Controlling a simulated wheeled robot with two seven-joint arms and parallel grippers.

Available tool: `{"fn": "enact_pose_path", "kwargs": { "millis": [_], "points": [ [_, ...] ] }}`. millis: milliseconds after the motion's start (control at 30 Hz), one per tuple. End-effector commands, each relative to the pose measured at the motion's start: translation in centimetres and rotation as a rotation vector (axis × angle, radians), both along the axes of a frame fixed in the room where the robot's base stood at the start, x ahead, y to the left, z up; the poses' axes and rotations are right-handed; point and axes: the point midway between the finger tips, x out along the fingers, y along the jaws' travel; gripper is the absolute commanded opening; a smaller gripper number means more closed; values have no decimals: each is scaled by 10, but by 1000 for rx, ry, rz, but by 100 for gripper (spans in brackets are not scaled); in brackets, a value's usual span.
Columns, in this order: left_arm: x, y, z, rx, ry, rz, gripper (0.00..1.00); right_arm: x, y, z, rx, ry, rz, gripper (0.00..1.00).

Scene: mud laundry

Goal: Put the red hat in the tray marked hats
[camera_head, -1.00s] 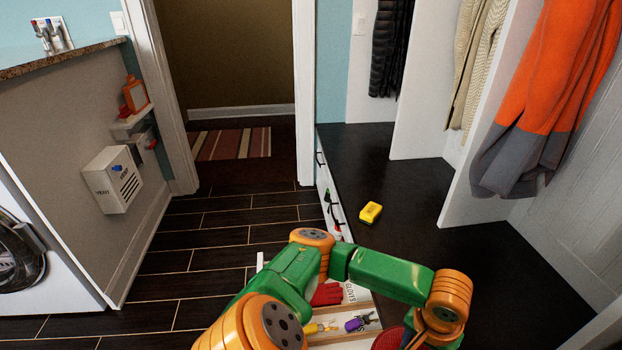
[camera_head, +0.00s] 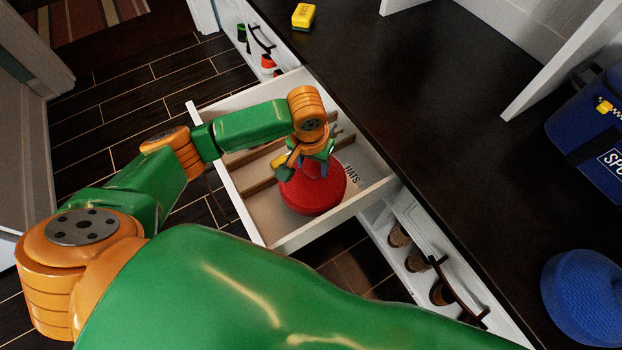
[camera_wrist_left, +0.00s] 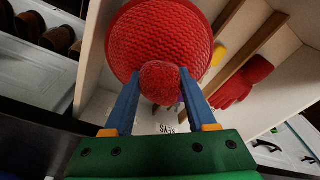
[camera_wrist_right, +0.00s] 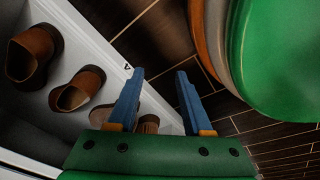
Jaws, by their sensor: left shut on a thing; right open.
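The red knitted hat (camera_head: 313,194) hangs in my left gripper (camera_head: 318,167), over or in the nearest compartment of an open drawer. That compartment, the tray marked HATS (camera_head: 363,160), has a pale floor with the label beside the hat. In the left wrist view the gripper (camera_wrist_left: 160,90) is shut on the hat's red pom-pom (camera_wrist_left: 160,80), and the hat body (camera_wrist_left: 165,35) lies beyond. I cannot tell whether the hat touches the tray floor. My right gripper (camera_wrist_right: 160,75) is open and empty, away from the drawer.
Wooden dividers (camera_wrist_left: 232,70) split the drawer; a red glove (camera_wrist_left: 243,82) lies in another compartment. Brown shoes (camera_wrist_right: 77,88) stand in a white cubby below the dark bench.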

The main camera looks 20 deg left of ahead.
Motion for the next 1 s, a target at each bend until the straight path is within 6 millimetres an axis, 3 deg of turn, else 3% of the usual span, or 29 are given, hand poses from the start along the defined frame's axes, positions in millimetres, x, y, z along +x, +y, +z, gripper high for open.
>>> {"fn": "enact_pose_path", "kwargs": {
  "millis": [33, 200, 400, 767, 800, 900, 1000],
  "points": [
    [0, 0, -15, -1, 1, 0, 0, 4, 4, -7, 5, -2, 1, 50],
    [0, 0, -31, -1, 0, 0, 0, 11, 12, -6, 15, 0, 2, 50],
    [0, 0, -67, -1, 0, 1, 0, 24, 24, -10, 31, -1, 2, 50],
    [0, 0, -69, -1, -1, 1, 0, 25, 25, -6, 33, 1, 2, 50],
    [0, 0, -69, -1, -1, 1, 64, 25, 25, -6, 33, 1, 2, 50],
    [0, 0, -69, -1, -1, 1, 86, 25, 25, -6, 33, 1, 2, 50],
    [0, 0, -69, -1, -1, 1, 86, 25, 25, -6, 33, 1, 2, 50]
  ]
}}
